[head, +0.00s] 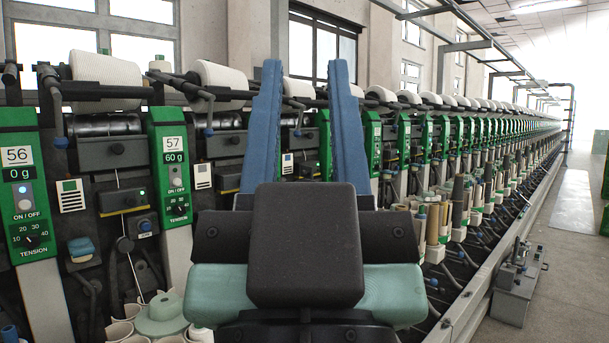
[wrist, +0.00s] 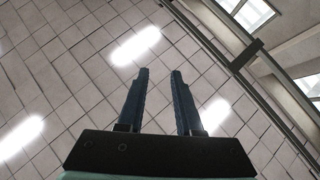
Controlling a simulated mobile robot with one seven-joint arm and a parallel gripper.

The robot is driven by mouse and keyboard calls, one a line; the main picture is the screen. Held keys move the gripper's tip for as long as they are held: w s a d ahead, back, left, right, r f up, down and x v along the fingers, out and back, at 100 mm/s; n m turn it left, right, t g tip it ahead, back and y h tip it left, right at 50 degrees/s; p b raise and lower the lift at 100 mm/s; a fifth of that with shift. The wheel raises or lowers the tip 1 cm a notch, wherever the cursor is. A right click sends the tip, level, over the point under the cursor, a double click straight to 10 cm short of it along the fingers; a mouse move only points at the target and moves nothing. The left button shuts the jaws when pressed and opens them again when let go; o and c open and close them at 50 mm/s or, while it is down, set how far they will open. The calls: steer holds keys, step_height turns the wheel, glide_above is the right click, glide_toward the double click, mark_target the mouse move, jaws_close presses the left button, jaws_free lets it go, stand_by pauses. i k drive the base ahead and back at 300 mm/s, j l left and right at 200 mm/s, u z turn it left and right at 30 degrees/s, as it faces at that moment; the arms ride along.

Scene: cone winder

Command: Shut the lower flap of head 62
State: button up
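My gripper (head: 305,75) stands upright in the middle of the head view, its two blue fingers pointing up and apart with nothing between them. The wrist view shows the same open gripper (wrist: 159,80) against the ceiling. Green winding head panels run along the machine; I can read 56 (head: 16,156) and 57 (head: 172,145) at the left. Head 62 and its lower flap cannot be picked out: numbers on the farther panels are too small to read, and my gripper and arm hide several nearby heads.
White yarn cones (head: 105,72) sit along the top of the machine. Wooden-coloured bobbins (head: 433,224) stand low at its front. A long metal rail (head: 480,270) edges the machine. A grey box (head: 518,285) stands on the floor at the right. The aisle (head: 575,245) beyond it is clear.

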mark_target(303, 172)
steer(key=i+l+u, duration=0.1)
steer(key=i, duration=0.35)
steer(key=i+l+u, duration=0.1)
steer(key=i+l, duration=0.2)
steer(key=i, duration=0.2)
steer(key=i+l+u, duration=0.1)
steer(key=i+l, duration=0.15)
steer(key=i, duration=0.2)
steer(key=i+l+u, duration=0.1)
steer(key=i+l, duration=0.15)
steer(key=i, duration=0.15)
